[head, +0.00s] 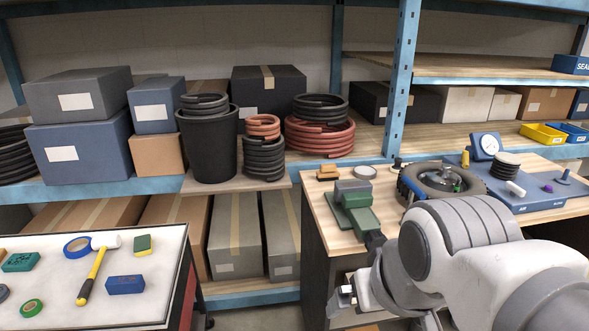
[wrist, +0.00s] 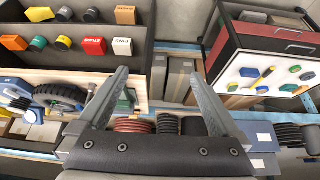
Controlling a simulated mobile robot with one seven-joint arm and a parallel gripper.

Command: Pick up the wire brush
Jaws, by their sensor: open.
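No object is clearly recognisable as the wire brush. A small tan block (head: 328,172) lies at the back left of the wooden workbench, left of a round tin; it could be the brush, but it is too small to tell. My gripper (wrist: 157,75) is open and empty in the wrist view, its two dark fingers spread over the gap between bench and cart, touching nothing. In the head view, my arm reaches in from the lower right, and the gripper end is low in front of the bench, partly hidden by the arm.
A green vise (head: 355,205) and a wheel (head: 443,183) occupy the workbench (head: 318,213). Blue-framed shelves hold boxes, hoses and a black bucket (head: 208,145).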

